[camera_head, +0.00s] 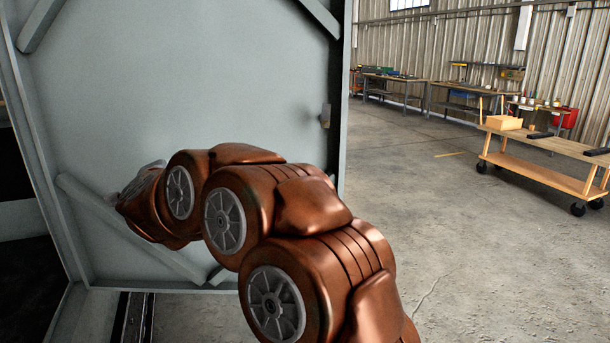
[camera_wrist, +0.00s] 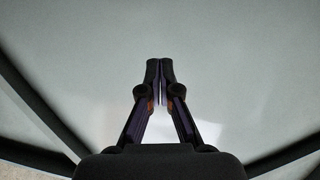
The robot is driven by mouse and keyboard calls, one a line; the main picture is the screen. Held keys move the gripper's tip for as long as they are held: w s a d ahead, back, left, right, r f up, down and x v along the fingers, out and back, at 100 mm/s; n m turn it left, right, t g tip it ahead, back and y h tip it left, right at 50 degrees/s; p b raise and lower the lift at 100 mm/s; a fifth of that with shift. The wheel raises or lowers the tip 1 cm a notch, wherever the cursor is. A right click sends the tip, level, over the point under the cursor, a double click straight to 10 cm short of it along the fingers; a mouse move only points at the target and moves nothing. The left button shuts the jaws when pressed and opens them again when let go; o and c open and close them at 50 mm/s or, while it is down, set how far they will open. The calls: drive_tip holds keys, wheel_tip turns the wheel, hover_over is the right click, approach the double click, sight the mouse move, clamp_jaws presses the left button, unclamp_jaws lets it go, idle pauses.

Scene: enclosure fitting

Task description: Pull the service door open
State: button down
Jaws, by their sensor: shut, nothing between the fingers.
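The service door is a large grey panel (camera_head: 200,80) with diagonal braces. It fills the left and middle of the head view and stands swung out from the dark enclosure opening (camera_head: 25,265) at the far left. A small metal fitting (camera_head: 326,115) sits near its right edge. My gripper (camera_wrist: 159,66) is shut and empty in the wrist view, pointing at the pale door face (camera_wrist: 230,75). I cannot tell whether the fingertips touch it. In the head view my copper arm reaches left across the door's lower part and hides the fingers.
Right of the door lies open concrete floor (camera_head: 440,210). A wheeled wooden cart (camera_head: 550,175) with a box (camera_head: 503,122) on it stands at the right. Workbenches (camera_head: 455,97) line the corrugated back wall. A dark floor rail (camera_head: 133,317) runs below the door.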

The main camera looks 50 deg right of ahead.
drive_tip(key=s+d+f+m+g+h+b, duration=0.1)
drive_tip(key=s+d+m+g+h, duration=0.25)
drive_tip(key=d, duration=0.35)
drive_tip(key=s+d+f+m+g+h+b, duration=0.1)
drive_tip(key=s+d+f+m+g+h, duration=0.15)
drive_tip(key=d+m, duration=0.35)
drive_tip(key=m+g+h, duration=0.3)
drive_tip(key=m+g, duration=0.4)
drive_tip(key=g, duration=0.4)
approach(320, 164)
drive_tip(key=d+p, duration=0.1)
drive_tip(key=d, duration=0.1)
drive_tip(key=s+d+p, duration=0.1)
drive_tip(key=d, duration=0.1)
drive_tip(key=shift+d+r, duration=0.15)
drive_tip(key=shift+d, duration=0.15)
drive_tip(key=shift+w+d, duration=0.4)
drive_tip(key=shift+w, duration=0.05)
drive_tip(key=shift+w, duration=0.1)
